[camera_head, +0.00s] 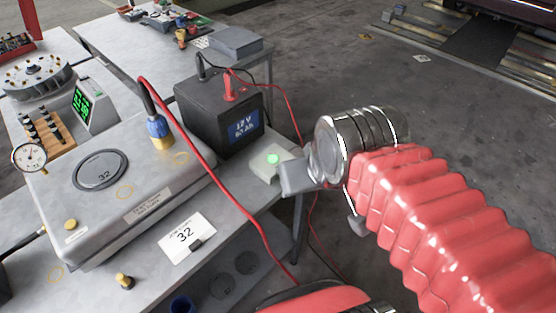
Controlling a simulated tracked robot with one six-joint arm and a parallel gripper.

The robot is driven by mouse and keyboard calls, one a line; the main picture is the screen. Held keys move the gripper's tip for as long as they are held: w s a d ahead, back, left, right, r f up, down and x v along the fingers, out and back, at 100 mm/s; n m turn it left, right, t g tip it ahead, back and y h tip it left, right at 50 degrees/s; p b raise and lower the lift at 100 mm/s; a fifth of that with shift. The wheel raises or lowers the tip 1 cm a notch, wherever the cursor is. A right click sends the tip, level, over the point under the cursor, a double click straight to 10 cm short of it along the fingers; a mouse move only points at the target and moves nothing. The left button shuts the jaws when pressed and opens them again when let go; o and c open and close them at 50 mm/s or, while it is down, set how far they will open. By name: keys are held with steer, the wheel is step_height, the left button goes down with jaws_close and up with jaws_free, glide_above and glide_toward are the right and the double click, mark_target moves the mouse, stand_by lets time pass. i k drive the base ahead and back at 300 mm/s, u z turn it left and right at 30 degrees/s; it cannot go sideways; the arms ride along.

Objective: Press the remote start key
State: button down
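A small pale box (261,169) with a round, glowing green key (273,159) on top sits near the right edge of the workbench, in front of the black battery; it looks like the remote start. My gripper (290,178) comes in from the right on my red ribbed arm. Its grey tip is right beside the box in the picture and overlaps its right edge. The green key stays in full view. I cannot tell whether the tip touches the box, or how far apart the fingers are.
The black battery (204,121) stands behind the box, with red and black leads. A red cable (232,200) crosses the bench and hangs over its edge. A grey case (130,216) and a card marked 32 (188,236) lie left. Open floor (355,75) is at right.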

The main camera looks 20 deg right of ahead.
mark_target(272, 158)
steer(key=u, duration=0.6)
steer(key=i, duration=0.45)
steer(key=u, duration=0.35)
